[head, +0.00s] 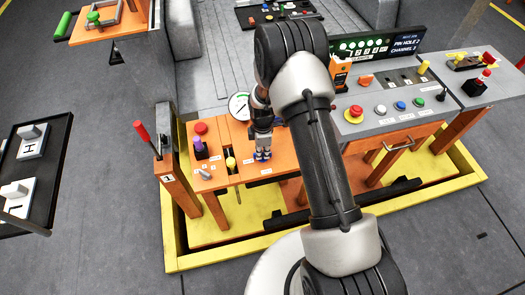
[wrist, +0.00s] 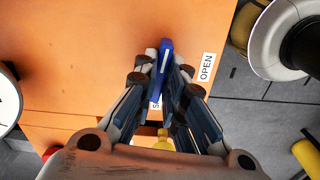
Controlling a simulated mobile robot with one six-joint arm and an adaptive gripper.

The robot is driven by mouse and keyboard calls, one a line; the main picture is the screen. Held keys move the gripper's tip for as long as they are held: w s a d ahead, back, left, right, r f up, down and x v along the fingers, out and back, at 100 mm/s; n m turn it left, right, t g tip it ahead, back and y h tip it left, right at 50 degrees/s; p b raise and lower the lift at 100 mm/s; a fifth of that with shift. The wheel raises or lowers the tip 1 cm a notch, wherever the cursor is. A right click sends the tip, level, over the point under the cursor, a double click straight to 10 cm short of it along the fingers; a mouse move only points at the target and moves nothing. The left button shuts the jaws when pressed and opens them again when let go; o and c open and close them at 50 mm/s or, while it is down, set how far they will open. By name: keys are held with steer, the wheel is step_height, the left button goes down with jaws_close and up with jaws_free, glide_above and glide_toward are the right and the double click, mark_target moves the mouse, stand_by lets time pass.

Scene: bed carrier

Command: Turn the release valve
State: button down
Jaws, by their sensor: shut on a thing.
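The release valve shows in the wrist view as a narrow blue handle (wrist: 166,50) with a pale stripe on an orange panel (wrist: 90,50). It points nearly straight up in that picture, tilted slightly right. My gripper (wrist: 163,74) is shut on the handle, with a fingertip on each side. An OPEN label (wrist: 206,67) lies to the right of the handle. Another label below is mostly hidden by my fingers. In the head view my gripper (head: 262,154) points down at the orange panel (head: 222,179), and the valve is hard to make out there.
A round dial gauge (head: 239,106) stands behind the panel. A grey button console (head: 388,105) is to the right. A yellow frame (head: 215,259) surrounds the base.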

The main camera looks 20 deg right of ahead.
mark_target(263, 153)
steer(key=shift+n, duration=0.7)
steer(key=c, duration=1.7)
jaws_free()
steer(key=shift+o, duration=0.2)
steer(key=shift+r, duration=0.1)
step_height(263, 153, up, 12)
